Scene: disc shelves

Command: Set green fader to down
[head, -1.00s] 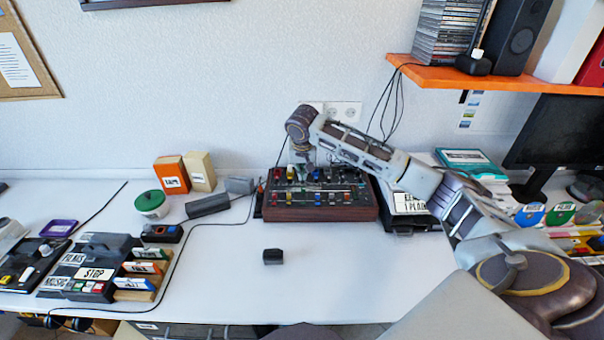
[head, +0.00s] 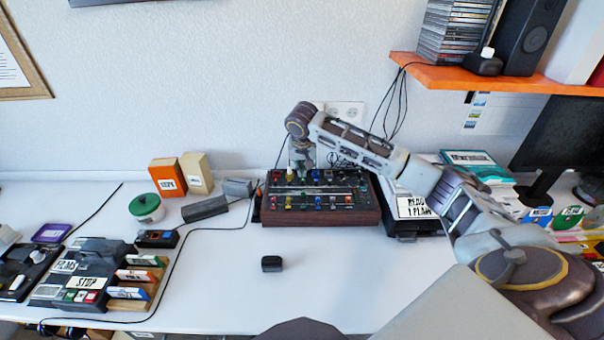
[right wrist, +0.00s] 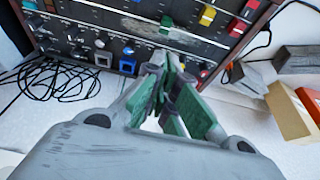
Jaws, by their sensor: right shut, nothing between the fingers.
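The black mixer panel with wooden sides (head: 320,215) stands at the back of the desk with rows of coloured caps. In the right wrist view, where the panel (right wrist: 60,18) appears upside down, a green fader cap (right wrist: 166,22) sits beside a yellow and a red one. My right gripper (right wrist: 165,62) is shut and empty, its green-padded fingers over the panel's rear part and short of that cap. The fingers hide part of the rear row. In the head view the right hand points down behind the panel's rear row. My left gripper is not in view.
A small dark block (head: 272,264) lies on the clear desk in front of the panel. Grey blocks (head: 206,208), a green-lidded pot (head: 146,208) and two boxes (head: 168,176) stand left. A black tray with papers (head: 414,222) stands close right. Cables run behind.

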